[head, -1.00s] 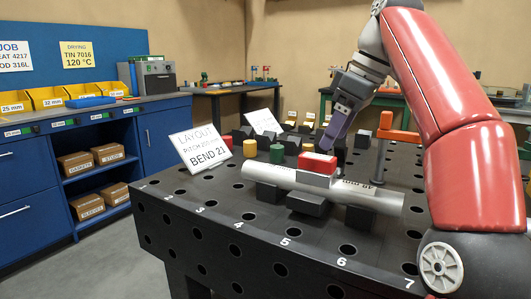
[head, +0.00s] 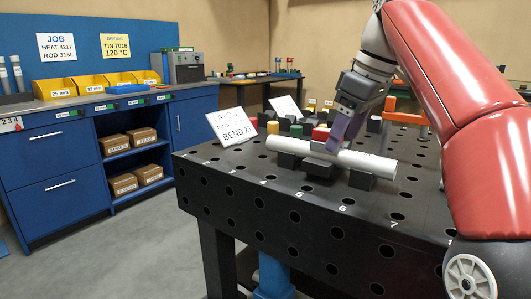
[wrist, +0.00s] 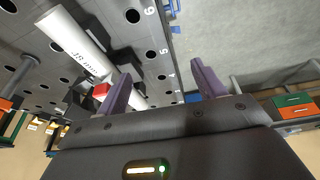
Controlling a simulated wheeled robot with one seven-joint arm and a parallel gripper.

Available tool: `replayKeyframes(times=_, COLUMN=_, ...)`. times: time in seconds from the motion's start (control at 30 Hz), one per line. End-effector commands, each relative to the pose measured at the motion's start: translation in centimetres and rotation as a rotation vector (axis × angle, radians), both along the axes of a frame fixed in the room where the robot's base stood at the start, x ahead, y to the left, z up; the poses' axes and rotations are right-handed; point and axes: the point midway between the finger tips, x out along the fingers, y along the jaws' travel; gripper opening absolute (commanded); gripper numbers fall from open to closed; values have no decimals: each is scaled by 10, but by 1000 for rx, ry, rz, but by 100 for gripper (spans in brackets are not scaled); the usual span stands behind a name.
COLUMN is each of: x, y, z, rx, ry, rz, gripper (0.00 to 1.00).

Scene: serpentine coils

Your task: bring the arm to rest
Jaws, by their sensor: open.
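My gripper (head: 336,134) hangs over the black holed table on my red and grey arm. In the wrist view its two purple fingers (wrist: 163,88) are spread apart with nothing between them. A pale round bar (head: 352,160) lies across dark support blocks on the table. It also shows in the wrist view (wrist: 75,38). A red block (head: 320,133) is at the bar, partly hidden by my gripper in the head view. It shows beside the left finger in the wrist view (wrist: 101,90). I cannot tell the exact gap between fingers and bar.
The black table (head: 300,195) has a layout sign (head: 232,127), green and yellow pieces, and an orange clamp-like piece (head: 405,117). A blue cabinet (head: 60,185) with yellow bins stands at the left. Grey floor (head: 140,250) between is clear.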

Motion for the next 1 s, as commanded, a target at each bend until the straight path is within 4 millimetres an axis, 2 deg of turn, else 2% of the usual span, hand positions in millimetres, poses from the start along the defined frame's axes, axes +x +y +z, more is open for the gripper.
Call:
replayKeyframes(times=0.27, x=-14, y=34, z=-30, rx=-79, ry=9, rz=-121, gripper=69)
replayKeyframes(times=0.47, x=-43, y=50, z=-72, rx=-137, ry=-17, rz=-286, gripper=69)
replayKeyframes(times=0.57, x=-67, y=47, z=-103, rx=-146, ry=-44, rz=-401, gripper=69)
replayKeyframes(times=0.9, x=-162, y=4, z=-228, rx=-20, ry=-130, rz=-745, gripper=69)
replayKeyframes(times=1.0, x=-182, y=-4, z=-261, rx=33, ry=-138, rz=-805, gripper=69)
